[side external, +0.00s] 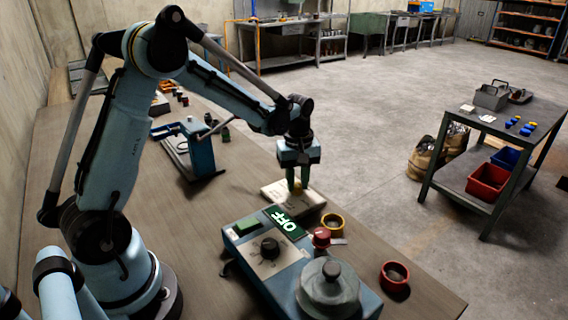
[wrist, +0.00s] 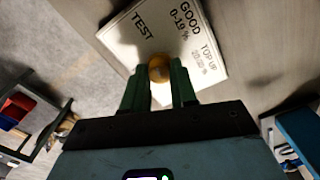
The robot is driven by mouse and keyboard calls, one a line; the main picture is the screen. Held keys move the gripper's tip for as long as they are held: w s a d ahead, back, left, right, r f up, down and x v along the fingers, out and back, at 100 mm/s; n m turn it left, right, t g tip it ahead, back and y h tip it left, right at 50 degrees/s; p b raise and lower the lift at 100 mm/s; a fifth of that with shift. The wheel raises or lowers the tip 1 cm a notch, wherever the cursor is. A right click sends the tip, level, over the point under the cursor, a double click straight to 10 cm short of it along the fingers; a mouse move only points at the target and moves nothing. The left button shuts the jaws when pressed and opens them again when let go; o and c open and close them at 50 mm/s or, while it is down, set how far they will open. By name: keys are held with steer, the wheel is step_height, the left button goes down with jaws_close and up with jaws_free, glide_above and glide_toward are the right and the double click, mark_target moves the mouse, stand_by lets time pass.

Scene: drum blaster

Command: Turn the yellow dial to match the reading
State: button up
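The yellow dial (wrist: 159,68) is a small round knob on a pale printed board (wrist: 121,37). The board lies on the workbench, with the words TEST, GOOD 0-19 % and TOP UP, whose range is too blurred to read. The board also shows in the side view (side external: 277,194). My gripper (wrist: 159,75) points down at the board, with one green finger on each side of the dial. The gap between the fingers is about as wide as the dial. I cannot tell whether they touch it. In the side view, the fingers (side external: 298,181) largely hide the dial.
A blue stand (side external: 200,150) is left of the board.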

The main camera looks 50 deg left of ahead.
jaws_close()
steer(key=shift+m, duration=0.4)
steer(key=m, duration=0.4)
steer(key=shift+m, duration=0.3)
steer(key=m, duration=0.4)
steer(key=shift+m, duration=0.3)
steer(key=m, duration=0.5)
steer(key=shift+m, duration=2.4)
